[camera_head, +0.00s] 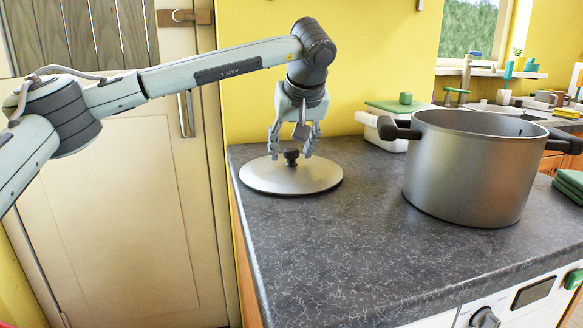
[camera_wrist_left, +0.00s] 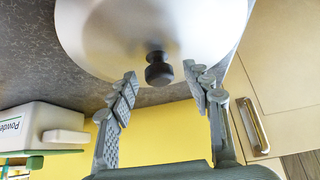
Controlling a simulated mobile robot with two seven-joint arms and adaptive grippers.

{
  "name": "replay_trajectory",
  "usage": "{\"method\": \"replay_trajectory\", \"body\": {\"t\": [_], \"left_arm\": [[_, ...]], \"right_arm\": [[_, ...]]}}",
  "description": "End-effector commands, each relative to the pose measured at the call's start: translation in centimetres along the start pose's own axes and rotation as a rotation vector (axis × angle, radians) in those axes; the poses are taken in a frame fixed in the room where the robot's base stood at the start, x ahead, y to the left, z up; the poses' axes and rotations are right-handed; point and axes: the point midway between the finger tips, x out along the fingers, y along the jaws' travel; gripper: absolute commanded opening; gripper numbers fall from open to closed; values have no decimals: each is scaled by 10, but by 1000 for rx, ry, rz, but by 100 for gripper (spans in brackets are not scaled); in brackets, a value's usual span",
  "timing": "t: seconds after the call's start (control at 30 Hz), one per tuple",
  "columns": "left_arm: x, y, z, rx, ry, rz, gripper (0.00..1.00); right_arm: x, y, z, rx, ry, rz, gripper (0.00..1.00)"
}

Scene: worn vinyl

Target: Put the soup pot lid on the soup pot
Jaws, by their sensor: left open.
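The soup pot lid (camera_head: 268,178) is a round grey metal disc with a black knob (camera_head: 291,156), lying flat at the left end of the dark countertop. My left gripper (camera_head: 295,148) is open just above the lid, with its fingers on either side of the knob in the head view. In the left wrist view the knob (camera_wrist_left: 159,70) shows just beyond the open fingertips (camera_wrist_left: 163,84), not gripped. The large grey soup pot (camera_head: 462,170) stands open-topped on the counter to the right, with black side handles. My right gripper is not in view.
A white container with a green lid (camera_head: 397,108) stands at the back behind the pot. Green folded cloths (camera_head: 570,181) lie right of the pot. The counter (camera_head: 350,235) between lid and pot is clear. A yellow wall (camera_head: 350,50) rises behind the lid.

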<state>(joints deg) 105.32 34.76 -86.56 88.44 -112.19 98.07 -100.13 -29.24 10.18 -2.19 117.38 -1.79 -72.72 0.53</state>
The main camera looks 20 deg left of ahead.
Motion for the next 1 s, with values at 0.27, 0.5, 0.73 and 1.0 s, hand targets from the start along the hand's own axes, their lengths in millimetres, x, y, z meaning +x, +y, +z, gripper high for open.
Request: {"method": "replay_trajectory", "body": {"t": [0.27, 0.5, 0.73, 1.0], "left_arm": [[-1, 0, 0, 0, 0, 0, 50], [0, 0, 0, 0, 0, 0, 50], [-1, 0, 0, 1, 0, 0, 50], [0, 0, 0, 0, 0, 0, 43]], "right_arm": [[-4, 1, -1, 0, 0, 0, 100], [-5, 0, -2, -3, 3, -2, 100], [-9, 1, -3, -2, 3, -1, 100], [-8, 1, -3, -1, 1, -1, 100]]}}
